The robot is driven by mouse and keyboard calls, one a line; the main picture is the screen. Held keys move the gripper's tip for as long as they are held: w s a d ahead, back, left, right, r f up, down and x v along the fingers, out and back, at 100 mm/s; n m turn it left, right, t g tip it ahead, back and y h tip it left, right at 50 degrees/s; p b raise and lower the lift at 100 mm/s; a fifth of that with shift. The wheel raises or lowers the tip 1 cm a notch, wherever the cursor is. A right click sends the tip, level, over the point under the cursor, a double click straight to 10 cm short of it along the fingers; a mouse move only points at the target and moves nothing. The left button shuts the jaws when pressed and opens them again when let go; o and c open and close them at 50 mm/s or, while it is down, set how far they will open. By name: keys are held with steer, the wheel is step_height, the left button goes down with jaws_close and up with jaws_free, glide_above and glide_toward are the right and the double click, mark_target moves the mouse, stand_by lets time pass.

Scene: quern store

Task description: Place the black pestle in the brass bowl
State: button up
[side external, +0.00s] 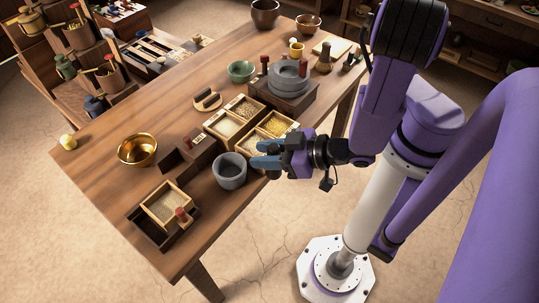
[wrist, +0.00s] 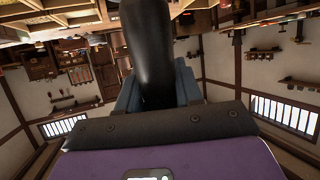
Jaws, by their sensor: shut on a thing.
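The black pestle (wrist: 148,45) shows large in the wrist view, between the blue fingers of my gripper (wrist: 158,90). My gripper is shut on it. In the side view my gripper (side external: 263,155) is over the near right edge of the table, beside the grain boxes and just right of the grey mortar; the pestle cannot be made out clearly there. The brass bowl (side external: 138,153) stands upright on the left part of the table, well left of my gripper. Its inside looks empty.
The grey mortar (side external: 229,172) and a dark wooden block (side external: 189,154) stand between my gripper and the bowl. Grain boxes (side external: 228,124), a stone quern (side external: 288,78) and a green bowl (side external: 241,71) are farther back. A tray (side external: 150,229) sits near the front.

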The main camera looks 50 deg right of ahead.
steer(key=w+d+r+m+h, duration=0.2)
steer(key=w+d, duration=0.4)
steer(key=w, duration=0.6)
steer(key=w+d+r+m+h, duration=0.25)
steer(key=w+d, duration=0.45)
steer(key=w, duration=0.5)
steer(key=w+a+f+n+y, duration=0.1)
steer(key=w+a+n+y, duration=0.1)
steer(key=w+a, duration=0.5)
steer(key=w+a+f+n+y, duration=0.1)
steer(key=w+a, duration=0.2)
steer(key=a, duration=0.7)
steer(key=w+a+f+n+y, duration=0.1)
steer(key=w+a+n+y, duration=0.1)
steer(key=w+a, duration=0.55)
steer(key=shift+s+a+f, duration=0.25)
steer(key=shift+s+f, duration=0.1)
steer(key=shift+f, duration=1.45)
steer(key=shift+s+a+f, duration=0.2)
steer(key=shift+s+f, duration=0.15)
steer(key=shift+f, duration=1.45)
steer(key=shift+s+a+f, duration=0.25)
steer(key=shift+s+f, duration=0.1)
steer(key=shift+f, duration=1.45)
